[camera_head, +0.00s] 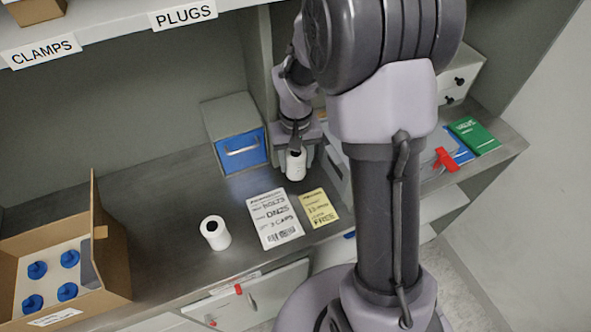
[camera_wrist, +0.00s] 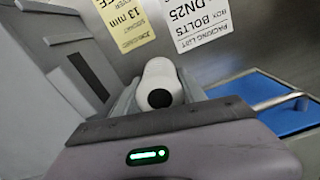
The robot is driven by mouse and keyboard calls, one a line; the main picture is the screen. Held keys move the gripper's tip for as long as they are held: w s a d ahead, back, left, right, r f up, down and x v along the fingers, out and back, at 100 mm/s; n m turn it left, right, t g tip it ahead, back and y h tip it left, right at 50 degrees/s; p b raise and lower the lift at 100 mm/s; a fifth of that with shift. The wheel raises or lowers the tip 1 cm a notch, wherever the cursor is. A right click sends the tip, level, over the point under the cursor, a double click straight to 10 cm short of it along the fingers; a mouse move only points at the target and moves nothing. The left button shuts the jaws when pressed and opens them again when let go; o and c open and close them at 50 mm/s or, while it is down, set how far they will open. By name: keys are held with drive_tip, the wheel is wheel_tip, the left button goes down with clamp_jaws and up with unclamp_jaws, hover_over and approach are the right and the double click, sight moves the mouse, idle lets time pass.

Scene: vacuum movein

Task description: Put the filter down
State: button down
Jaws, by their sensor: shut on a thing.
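My gripper (camera_head: 298,158) is shut on a white cylindrical filter (camera_head: 296,166) with a dark hole in its end. In the wrist view the filter (camera_wrist: 160,82) sits between the two fingers of my gripper (camera_wrist: 158,98). The filter is over the grey metal counter (camera_head: 170,202), just right of the blue-fronted box; I cannot tell whether its lower end touches the counter. A second white filter (camera_head: 215,232) with a dark hole stands on the counter to the left, apart from my gripper.
A blue-fronted drawer box (camera_head: 241,150) stands left of my gripper. A white packing list (camera_head: 275,219) and a yellow note (camera_head: 320,208) lie in front. An open cardboard box (camera_head: 112,255) with several blue-capped items is at the left. Green and blue booklets (camera_head: 474,136) lie at the right.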

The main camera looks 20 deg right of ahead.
sight(296, 169)
wheel_tip(296, 169, down, 4)
drive_tip(key=shift+r+b, duration=0.25)
drive_tip(key=shift+b, duration=0.5)
drive_tip(key=shift+f, duration=0.25)
drive_tip(key=c, duration=0.7)
unclamp_jaws()
drive_tip(key=shift+r, duration=0.1)
drive_tip(key=shift+o, duration=0.2)
